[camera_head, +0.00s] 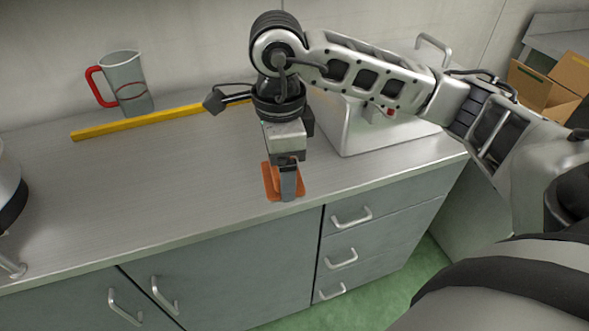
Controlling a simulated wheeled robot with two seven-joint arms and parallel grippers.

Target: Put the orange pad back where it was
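The orange pad (270,182) is at the front part of the grey counter (170,190), close to its front edge. My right gripper (288,188) comes down over the pad from above, and its finger hides the pad's middle. Orange shows on both sides of the finger. I cannot tell whether the fingers are closed on the pad, or whether the pad rests on the counter or is slightly above it. My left gripper is out of view.
A yellow bar (135,124) lies along the back beside a grey jug with a red handle (128,85). A pale metal housing (365,130) stands right of the gripper, behind my arm. A metal pot (8,185) is at the left edge. The counter's left middle is clear.

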